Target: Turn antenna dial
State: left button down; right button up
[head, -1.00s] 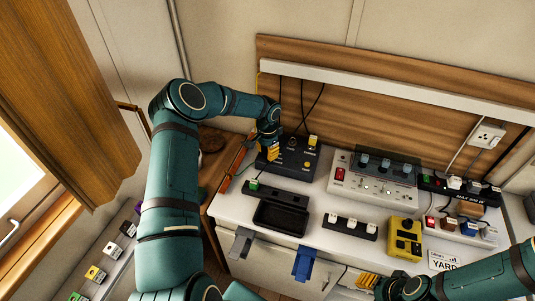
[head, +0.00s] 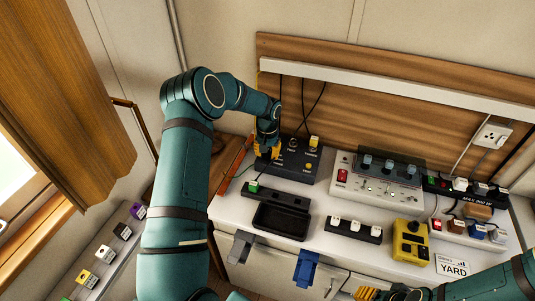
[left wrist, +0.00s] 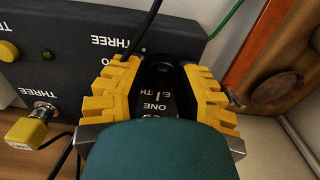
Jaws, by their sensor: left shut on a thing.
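The antenna box (head: 292,160) is a dark blue-grey unit at the back left of the white counter, with yellow knobs and white lettering. My left gripper (head: 267,152) has its yellow fingers down at the box's left end. In the left wrist view, its fingers (left wrist: 163,88) sit on both sides of a black dial (left wrist: 160,72), shut on it. Labels reading ONE and THREE show around the dial; its pointer direction is hidden. My right gripper (head: 366,293) is at the bottom edge, partly cut off, away from the box; its opening is unclear.
A grey panel with a red switch (head: 342,176) stands right of the box. A black tray (head: 281,221), a strip of white-topped plugs (head: 353,231) and a yellow device (head: 411,240) lie in front. Dark cables hang behind the box. A wooden object (left wrist: 275,65) stands close beside my left gripper.

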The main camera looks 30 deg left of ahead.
pick_arm(q)
jog(key=shift+f, duration=0.1)
dwell(0.3)
jog(key=c, duration=0.6)
grip_release()
jog(key=shift+o, duration=0.2)
notch_tip(320, 180, up, 12)
